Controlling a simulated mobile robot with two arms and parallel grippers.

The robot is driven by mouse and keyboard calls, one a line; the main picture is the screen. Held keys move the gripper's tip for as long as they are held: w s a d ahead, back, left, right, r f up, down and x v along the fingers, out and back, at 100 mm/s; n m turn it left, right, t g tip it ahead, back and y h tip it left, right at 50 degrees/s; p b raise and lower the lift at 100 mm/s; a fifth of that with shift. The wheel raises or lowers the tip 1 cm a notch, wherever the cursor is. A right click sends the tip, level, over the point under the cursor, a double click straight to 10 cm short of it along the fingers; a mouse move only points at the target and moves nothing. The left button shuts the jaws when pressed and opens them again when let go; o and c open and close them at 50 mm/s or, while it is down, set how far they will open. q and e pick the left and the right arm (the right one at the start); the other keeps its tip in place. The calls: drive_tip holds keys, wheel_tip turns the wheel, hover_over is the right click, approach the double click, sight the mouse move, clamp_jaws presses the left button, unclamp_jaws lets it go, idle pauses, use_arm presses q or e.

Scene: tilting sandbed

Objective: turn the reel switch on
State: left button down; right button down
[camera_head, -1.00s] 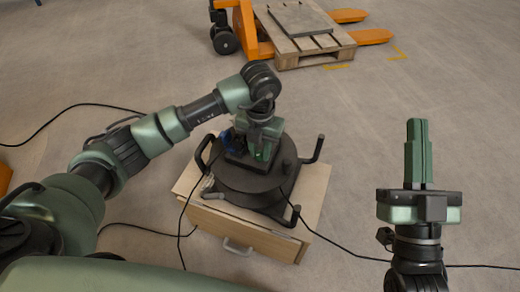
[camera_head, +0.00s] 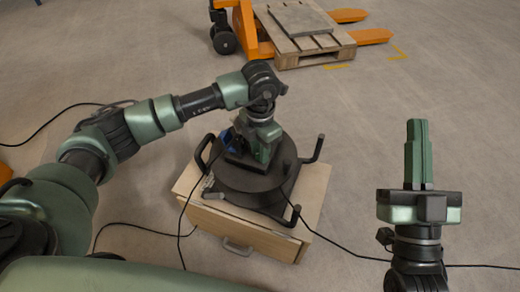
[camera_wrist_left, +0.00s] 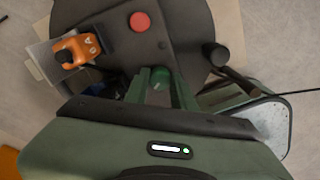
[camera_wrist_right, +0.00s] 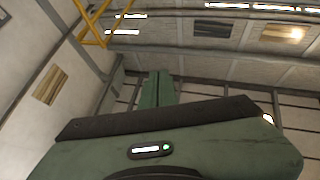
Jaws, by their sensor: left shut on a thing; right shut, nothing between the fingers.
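The black cable reel (camera_head: 240,184) lies flat on a small wooden cabinet, and its dark round top also shows in the left wrist view (camera_wrist_left: 185,25). My left gripper (camera_head: 264,155) points down onto the reel top. In the left wrist view its green fingers (camera_wrist_left: 160,82) are shut on a small part, which I take to be the reel switch (camera_wrist_left: 160,87). The fingers hide most of it, so its setting cannot be told. My right gripper (camera_head: 418,140) is shut and empty, raised well to the right of the reel; its fingers also show in the right wrist view (camera_wrist_right: 157,88).
A red round button (camera_wrist_left: 140,21) and an orange plug (camera_wrist_left: 76,49) are on the reel top. The wooden cabinet (camera_head: 312,200) has a drawer handle. Black cables cross the floor. An orange pallet jack (camera_head: 246,28) with a wooden pallet (camera_head: 318,52) stands behind.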

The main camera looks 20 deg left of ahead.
use_arm(q)
drive_tip(key=shift+w+m, duration=0.1)
drive_tip(key=shift+m, duration=1.3)
drive_tip(key=shift+m+b, duration=0.5)
drive_tip(key=shift+m, duration=1.2)
use_arm(e)
drive_tip(key=shift+s+d+r+t+y, duration=0.1)
drive_tip(key=shift+s+r+t+y, duration=0.15)
drive_tip(key=shift+s+r+t, duration=0.55)
drive_tip(key=shift+s+d+r+t+y, duration=0.1)
drive_tip(key=shift+s+r+t+y, duration=0.15)
drive_tip(key=shift+s+r+t, duration=0.55)
drive_tip(key=shift+r, duration=0.25)
use_arm(q)
drive_tip(key=c, duration=1.2)
unclamp_jaws()
drive_tip(key=shift+o, duration=0.2)
use_arm(e)
drive_tip(key=shift+g, duration=0.3)
